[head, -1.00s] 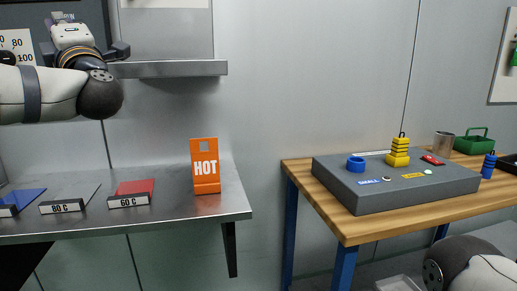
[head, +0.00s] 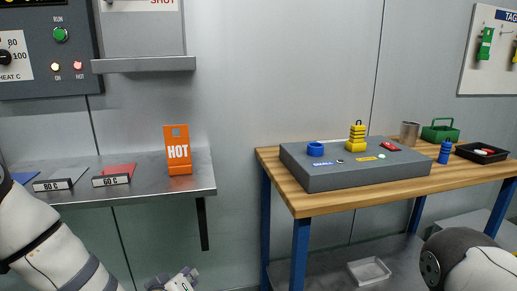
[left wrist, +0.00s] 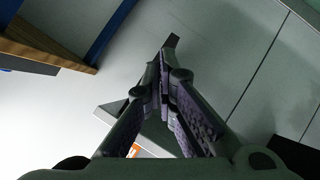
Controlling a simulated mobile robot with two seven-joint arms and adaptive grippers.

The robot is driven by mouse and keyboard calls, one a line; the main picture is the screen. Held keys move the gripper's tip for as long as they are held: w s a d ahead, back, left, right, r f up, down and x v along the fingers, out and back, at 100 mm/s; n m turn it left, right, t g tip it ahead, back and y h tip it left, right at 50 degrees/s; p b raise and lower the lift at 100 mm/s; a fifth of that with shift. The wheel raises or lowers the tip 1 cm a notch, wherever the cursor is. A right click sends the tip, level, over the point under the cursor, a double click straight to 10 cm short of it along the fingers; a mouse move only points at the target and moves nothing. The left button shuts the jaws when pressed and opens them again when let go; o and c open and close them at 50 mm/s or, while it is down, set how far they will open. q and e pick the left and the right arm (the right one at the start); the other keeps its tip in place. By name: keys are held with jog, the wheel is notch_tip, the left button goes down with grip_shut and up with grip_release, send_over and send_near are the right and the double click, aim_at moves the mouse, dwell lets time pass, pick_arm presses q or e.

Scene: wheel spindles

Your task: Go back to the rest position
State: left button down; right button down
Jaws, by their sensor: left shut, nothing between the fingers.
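My left gripper (head: 175,281) is low at the bottom edge of the head view, in front of and below the steel shelf, and only part of it shows. In the left wrist view its fingers (left wrist: 163,75) meet with nothing between them. My left arm comes in at the lower left of the head view. A link of my right arm shows at the lower right, but my right gripper is out of view.
The steel shelf (head: 150,196) bears an orange HOT sign (head: 178,152) and labelled plates. A wooden table (head: 330,204) stands to the right with a grey fixture block (head: 350,179). Open floor lies between them.

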pick_arm(q)
jog(key=s+f+m+g, duration=0.3)
jog(key=s+f+g, duration=0.2)
jog(key=s+f, duration=0.75)
jog(key=s+a+f+m+g, duration=0.1)
jog(key=s+a+g, duration=0.1)
jog(key=s, duration=0.8)
jog(key=s+a+f+m+g, duration=0.1)
jog(key=s+g, duration=0.3)
jog(key=s, duration=0.7)
jog(key=s+a+f+m+g+y, duration=0.1)
jog(key=s+a+g, duration=0.3)
jog(key=s, duration=0.7)
jog(key=shift+s+f, duration=0.2)
jog(key=shift+w, duration=0.1)
